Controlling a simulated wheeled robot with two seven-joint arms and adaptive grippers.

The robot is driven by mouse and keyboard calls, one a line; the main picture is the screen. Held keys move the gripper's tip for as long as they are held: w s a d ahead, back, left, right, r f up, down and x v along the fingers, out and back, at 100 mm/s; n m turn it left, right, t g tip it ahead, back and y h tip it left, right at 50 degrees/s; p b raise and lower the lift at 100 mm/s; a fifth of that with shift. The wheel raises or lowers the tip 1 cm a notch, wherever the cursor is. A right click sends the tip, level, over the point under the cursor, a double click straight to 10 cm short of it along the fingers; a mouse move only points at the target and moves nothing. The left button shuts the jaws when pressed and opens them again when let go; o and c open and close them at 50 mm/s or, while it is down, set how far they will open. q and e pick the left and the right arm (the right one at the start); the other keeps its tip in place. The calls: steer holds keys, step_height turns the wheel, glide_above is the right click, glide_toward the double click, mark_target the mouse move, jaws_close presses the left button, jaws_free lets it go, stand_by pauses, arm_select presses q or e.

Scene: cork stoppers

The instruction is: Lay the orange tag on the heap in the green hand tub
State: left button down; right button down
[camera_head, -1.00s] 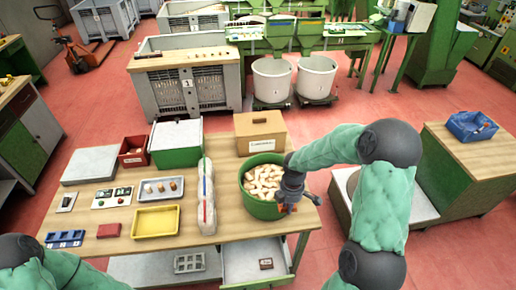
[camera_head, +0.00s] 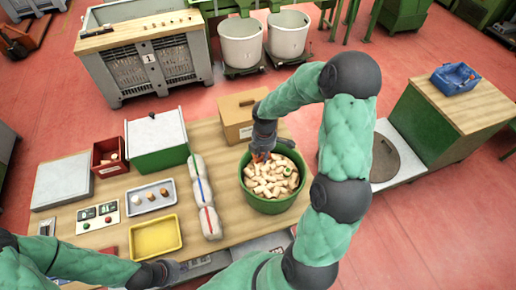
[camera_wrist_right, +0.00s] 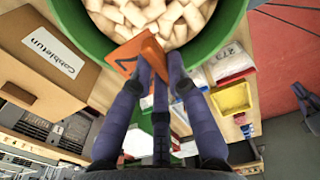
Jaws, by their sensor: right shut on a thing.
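The green hand tub (camera_head: 272,207) stands on the table's right part, filled with a heap of pale cork stoppers (camera_head: 272,182). My right gripper (camera_head: 262,155) is at the tub's back-left rim, pointing down. In the right wrist view, it is shut on the orange tag (camera_wrist_right: 137,54), which has a dark mark on its face. The tag is tilted at the edge of the heap, just inside the green rim (camera_wrist_right: 213,42); I cannot tell whether it touches the corks. My left gripper (camera_head: 165,272) is at the table's front edge, too small to read.
A cardboard box (camera_head: 238,117) stands close behind the tub. Left of the tub are white sacks with coloured stripes (camera_head: 203,190), a yellow tray (camera_head: 155,237) and a tray of samples (camera_head: 150,197). A dark red bin (camera_head: 108,166) and a green-and-white case (camera_head: 157,140) stand further back.

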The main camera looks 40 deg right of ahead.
mark_target(263, 176)
steer(key=shift+s+f, duration=0.2)
steer(key=shift+w+f+b, duration=0.2)
steer(key=shift+f+b, duration=0.25)
steer(key=shift+f, duration=0.1)
steer(key=shift+w+f+b, duration=0.15)
steer(key=shift+f+b, duration=0.25)
steer(key=shift+f, duration=0.1)
step_height(263, 176, down, 4)
steer(key=b, duration=0.3)
steer(key=shift+s, duration=0.1)
steer(key=shift+f+b, duration=0.25)
steer(key=shift+b, duration=0.15)
steer(key=shift+f+b, duration=2.3)
steer(key=shift+f, duration=0.75)
steer(key=c, duration=1.1)
jaws_free()
